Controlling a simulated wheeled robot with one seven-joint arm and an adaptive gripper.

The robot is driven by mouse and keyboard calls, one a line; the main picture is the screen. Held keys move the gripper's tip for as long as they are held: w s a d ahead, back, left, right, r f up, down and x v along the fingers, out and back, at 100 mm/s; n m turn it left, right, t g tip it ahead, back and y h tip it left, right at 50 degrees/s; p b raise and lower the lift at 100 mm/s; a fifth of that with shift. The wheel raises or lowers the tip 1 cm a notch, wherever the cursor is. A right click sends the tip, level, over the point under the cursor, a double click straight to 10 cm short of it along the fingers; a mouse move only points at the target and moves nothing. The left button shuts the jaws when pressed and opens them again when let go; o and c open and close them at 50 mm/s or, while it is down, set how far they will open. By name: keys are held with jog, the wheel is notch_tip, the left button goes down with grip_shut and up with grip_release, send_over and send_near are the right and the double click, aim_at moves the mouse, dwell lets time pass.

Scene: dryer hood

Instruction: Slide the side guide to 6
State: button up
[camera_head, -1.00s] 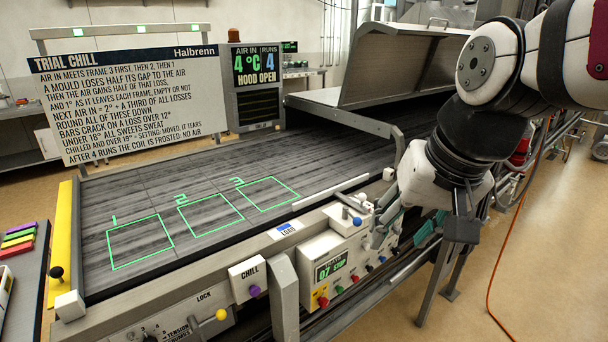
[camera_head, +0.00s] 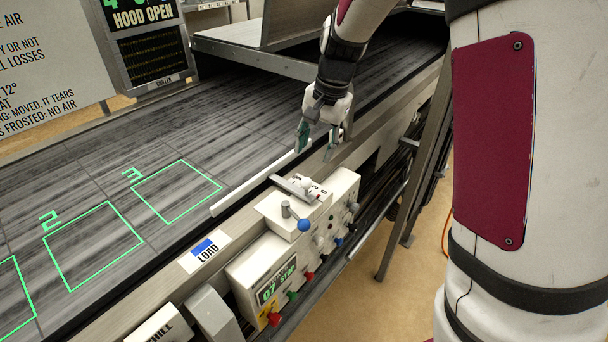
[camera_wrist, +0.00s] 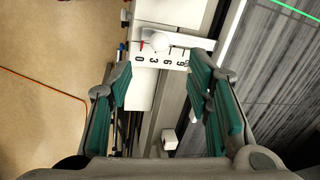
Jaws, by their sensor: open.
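The side guide (camera_head: 262,183) is a long white bar lying along the belt's near edge; part of it shows in the wrist view (camera_wrist: 232,32). Its number scale (camera_wrist: 160,59) reads 0, 3, 6, 9. A red pointer (camera_wrist: 141,45) stands by the 0, and a pale round knob (camera_wrist: 155,44) sits beside it. In the head view the knob (camera_head: 306,184) is on top of the control box. My gripper (camera_head: 319,142) is open and empty, beyond the knob and above the belt edge. In the wrist view its green-padded fingers (camera_wrist: 162,80) stand apart, short of the scale.
The chiller hood (camera_head: 255,55) stands behind my gripper. Green frames 2 and 3 (camera_head: 175,190) on the belt are empty.

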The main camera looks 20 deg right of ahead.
aim_at(307, 179)
jog(key=f, duration=0.4)
jog(key=w+a+f, duration=0.1)
jog(key=f, duration=0.3)
jog(key=f+p, duration=0.1)
jog(key=f, duration=0.3)
jog(key=shift+w+a+f, duration=0.2)
jog(key=shift+w+a, duration=0.1)
jog(key=shift+a, duration=0.1)
grip_shut()
